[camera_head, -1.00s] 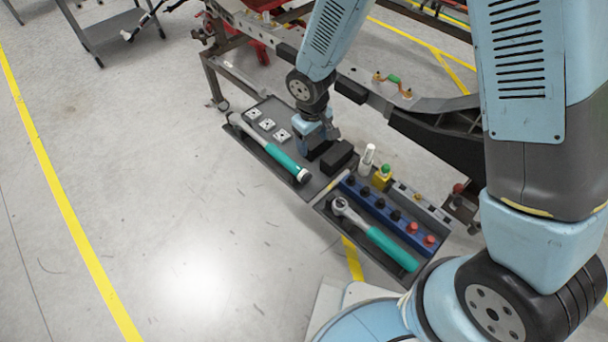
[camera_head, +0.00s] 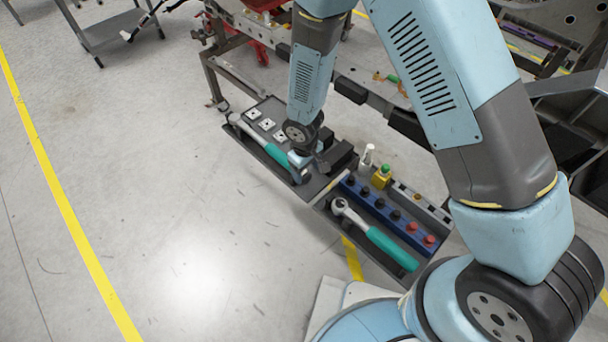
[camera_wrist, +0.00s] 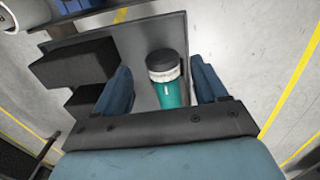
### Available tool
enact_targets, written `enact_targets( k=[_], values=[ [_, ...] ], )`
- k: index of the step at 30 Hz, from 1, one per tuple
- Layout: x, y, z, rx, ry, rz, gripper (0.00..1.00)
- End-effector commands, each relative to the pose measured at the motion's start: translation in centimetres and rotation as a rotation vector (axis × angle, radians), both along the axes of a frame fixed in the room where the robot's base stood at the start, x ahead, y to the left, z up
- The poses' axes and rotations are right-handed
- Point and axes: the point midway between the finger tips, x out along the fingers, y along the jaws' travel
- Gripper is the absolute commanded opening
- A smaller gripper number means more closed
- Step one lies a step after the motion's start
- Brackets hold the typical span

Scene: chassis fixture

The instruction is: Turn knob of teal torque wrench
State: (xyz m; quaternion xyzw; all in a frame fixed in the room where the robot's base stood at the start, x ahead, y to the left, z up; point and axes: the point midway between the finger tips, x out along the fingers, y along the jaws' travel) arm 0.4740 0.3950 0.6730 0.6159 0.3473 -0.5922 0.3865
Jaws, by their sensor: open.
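The teal torque wrench (camera_head: 268,146) lies along the left tray, its metal head at the upper left and its handle end towards the lower right. My gripper (camera_head: 303,160) is over the handle end, which it partly hides in the head view. In the wrist view the black knob (camera_wrist: 161,60) with a pale scale ring sits at the end of the teal handle (camera_wrist: 172,94). My gripper (camera_wrist: 163,85) is open, one finger on each side of the handle end, with gaps on both sides. I cannot tell how far above the knob the fingertips are.
Black blocks (camera_wrist: 75,65) stand close to the left finger in the wrist view. A second teal-handled ratchet (camera_head: 390,248) and a blue socket rail (camera_head: 379,202) lie in the right tray. A white bottle (camera_head: 367,156) and a yellow item (camera_head: 381,177) stand behind. Floor is clear at left.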

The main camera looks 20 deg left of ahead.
Motion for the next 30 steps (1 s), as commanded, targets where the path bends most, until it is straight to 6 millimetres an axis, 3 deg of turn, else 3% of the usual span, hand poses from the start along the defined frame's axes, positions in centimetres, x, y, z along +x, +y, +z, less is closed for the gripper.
enact_targets(
  k=[9, 22, 30],
  values=[
    [0.2, -0.1, -3.5, -0.002, 0.001, 0.002, 0.72],
    [0.2, -0.1, -4.2, 0.0, 0.0, 0.001, 0.72],
    [0.2, -0.1, -4.1, 0.0, 0.0, 0.002, 0.47]
  ],
)
